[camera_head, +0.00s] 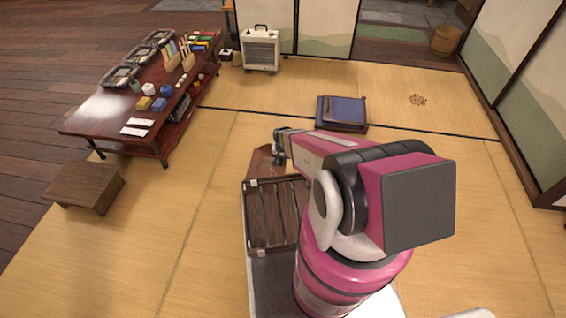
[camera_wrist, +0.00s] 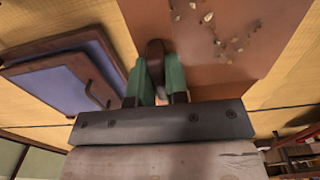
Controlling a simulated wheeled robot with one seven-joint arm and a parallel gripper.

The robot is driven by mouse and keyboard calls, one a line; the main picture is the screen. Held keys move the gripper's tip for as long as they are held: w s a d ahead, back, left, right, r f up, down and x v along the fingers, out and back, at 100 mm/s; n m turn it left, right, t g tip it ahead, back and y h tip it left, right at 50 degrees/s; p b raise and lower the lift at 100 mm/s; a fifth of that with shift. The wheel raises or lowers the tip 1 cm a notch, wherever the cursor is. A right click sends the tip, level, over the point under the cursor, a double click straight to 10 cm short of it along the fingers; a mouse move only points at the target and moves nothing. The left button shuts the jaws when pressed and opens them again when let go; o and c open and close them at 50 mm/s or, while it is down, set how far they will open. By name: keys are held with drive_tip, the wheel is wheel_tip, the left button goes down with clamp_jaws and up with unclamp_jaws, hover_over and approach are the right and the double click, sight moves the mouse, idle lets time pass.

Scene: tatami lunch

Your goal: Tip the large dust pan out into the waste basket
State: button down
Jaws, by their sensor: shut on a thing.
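The large dust pan (camera_head: 262,163) is a flat reddish-brown pan. In the head view it shows just beyond my slatted deck, partly hidden by my arm. In the wrist view the pan (camera_wrist: 225,45) fills the upper middle, with several pale crumbs (camera_wrist: 208,18) lying on it. My gripper (camera_wrist: 157,80) has green fingers shut on the pan's dark handle (camera_wrist: 155,52). In the head view my gripper (camera_head: 280,148) is at the pan's right side. A round wooden tub (camera_head: 445,40), which looks like the waste basket, stands far back right. Its inside is too small to make out.
A blue-topped, dark-framed thing (camera_head: 342,112) lies on the tatami beyond my gripper. Scattered brown bits (camera_head: 417,100) lie on the mat to its right. A low laden table (camera_head: 105,113) and a wooden stool (camera_head: 85,187) stand left. Open tatami lies right of my arm.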

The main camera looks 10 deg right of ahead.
wheel_tip(320, 180, up, 18)
idle(0.9)
